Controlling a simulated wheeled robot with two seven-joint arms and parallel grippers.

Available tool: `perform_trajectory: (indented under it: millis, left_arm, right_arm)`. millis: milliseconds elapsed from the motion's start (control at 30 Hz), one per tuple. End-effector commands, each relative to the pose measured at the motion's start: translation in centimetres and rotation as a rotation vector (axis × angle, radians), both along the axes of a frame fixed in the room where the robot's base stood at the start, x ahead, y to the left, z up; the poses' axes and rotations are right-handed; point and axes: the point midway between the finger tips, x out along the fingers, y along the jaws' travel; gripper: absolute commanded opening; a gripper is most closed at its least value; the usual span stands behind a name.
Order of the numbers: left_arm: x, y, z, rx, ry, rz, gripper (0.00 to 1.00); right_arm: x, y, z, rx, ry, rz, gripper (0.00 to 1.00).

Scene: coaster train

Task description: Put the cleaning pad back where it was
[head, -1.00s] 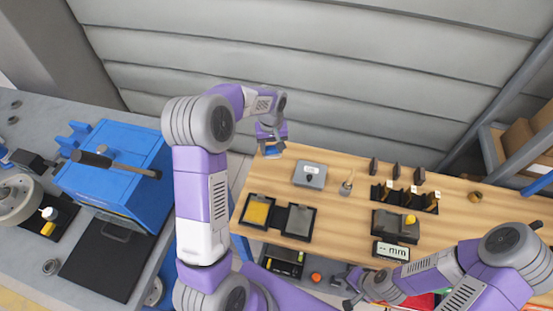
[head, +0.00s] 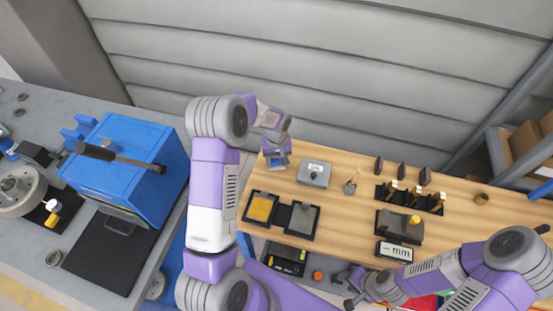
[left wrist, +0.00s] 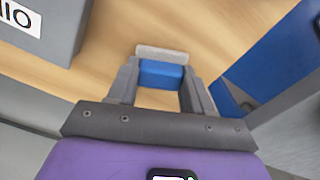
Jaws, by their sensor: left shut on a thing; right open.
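The cleaning pad, a blue block with a pale grey face, is in my left gripper (left wrist: 160,78). In the left wrist view the pad (left wrist: 160,72) sits between both fingers, its pale edge outward, over the wooden bench. In the head view my left gripper (head: 277,155) is at the bench's far left corner, left of the grey box; the pad (head: 278,162) shows small beneath it. Whether the pad touches the bench is unclear. My right gripper (head: 352,287) is open and empty in front of the bench's near edge.
The wooden bench (head: 345,210) carries a labelled grey box (head: 314,173), a small brush-like tool (head: 351,186), a yellow-filled tray (head: 261,207), a grey tray (head: 302,220), a black rack (head: 410,197) and a mm display (head: 394,251). A blue machine (head: 125,165) stands left, across a gap.

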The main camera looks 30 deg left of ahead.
Motion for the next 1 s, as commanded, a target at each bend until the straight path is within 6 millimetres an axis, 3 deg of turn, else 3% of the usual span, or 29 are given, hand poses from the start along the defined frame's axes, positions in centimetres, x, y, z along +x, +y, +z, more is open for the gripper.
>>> perform_trajectory:
  millis: [33,200,567,667,1000]
  left_arm:
    - [0.0,0.0,-0.3,0.000,0.000,0.000,0.52]
    - [0.0,0.0,-0.2,0.000,0.001,0.000,0.76]
    - [0.0,0.0,0.3,0.000,0.000,0.000,0.76]
    - [0.1,0.0,1.7,0.002,-0.004,0.000,0.76]
    - [0.1,0.0,9.0,0.002,-0.005,0.000,0.76]
  right_arm:
    - [0.0,0.0,-0.2,0.000,0.000,0.000,0.43]
    - [0.0,0.0,-0.1,0.000,0.000,0.000,0.43]
    - [0.0,0.0,0.3,0.000,0.000,0.000,0.43]
    - [0.0,0.0,0.3,0.000,0.000,0.000,0.43]
    - [0.0,0.0,0.7,0.000,0.000,0.000,0.43]
